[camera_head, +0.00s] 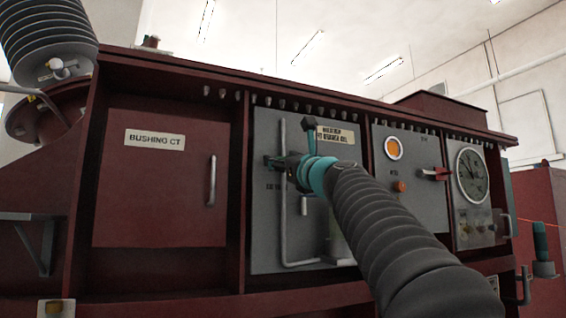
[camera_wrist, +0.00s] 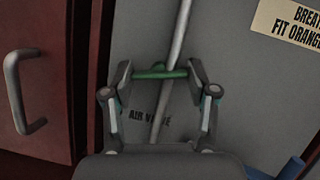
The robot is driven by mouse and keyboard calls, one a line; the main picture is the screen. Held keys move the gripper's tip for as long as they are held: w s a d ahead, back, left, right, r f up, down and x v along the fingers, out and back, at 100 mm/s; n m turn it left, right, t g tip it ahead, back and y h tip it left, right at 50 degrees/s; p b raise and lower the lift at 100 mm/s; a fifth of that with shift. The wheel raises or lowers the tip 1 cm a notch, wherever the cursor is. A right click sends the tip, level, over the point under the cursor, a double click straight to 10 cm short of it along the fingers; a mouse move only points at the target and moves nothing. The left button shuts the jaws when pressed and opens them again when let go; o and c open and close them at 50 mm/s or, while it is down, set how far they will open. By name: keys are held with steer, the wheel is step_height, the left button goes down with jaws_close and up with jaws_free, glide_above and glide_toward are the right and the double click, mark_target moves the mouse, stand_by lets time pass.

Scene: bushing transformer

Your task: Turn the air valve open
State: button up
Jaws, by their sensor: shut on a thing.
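The air valve has a green handle (camera_wrist: 158,74), lying roughly crosswise over a thin grey pipe (camera_wrist: 182,28) on a grey panel. The words AIR VALVE (camera_wrist: 150,117) show below it, partly covered by the pipe. My gripper (camera_wrist: 161,70) is shut on the green handle, one finger at each end of it. In the head view my gripper (camera_head: 278,163) is at the left part of the grey panel (camera_head: 265,235), and the handle is mostly hidden behind it.
A red door marked BUSHING CT (camera_head: 155,200) with a bar handle (camera_head: 212,181) is left of the panel. A ledge overhangs the panels.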

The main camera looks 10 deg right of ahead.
steer(key=shift+d+r+n+g+y+p, duration=0.1)
steer(key=shift+n+g+y+p, duration=0.75)
steer(key=shift+n, duration=2.15)
steer(key=shift+d+r+n+g+y+p, duration=0.1)
steer(key=shift+n+g+y+p, duration=0.25)
steer(key=shift+n+g, duration=1.8)
steer(key=shift+r+n+g+y+p, duration=0.15)
steer(key=shift+n+y+p, duration=0.45)
steer(key=shift+n, duration=3.25)
steer(key=shift+f+n, duration=0.15)
steer(key=shift+n, duration=0.15)
steer(key=o, duration=1.2)
steer(key=shift+c, duration=0.2)
steer(key=v, duration=1.2)
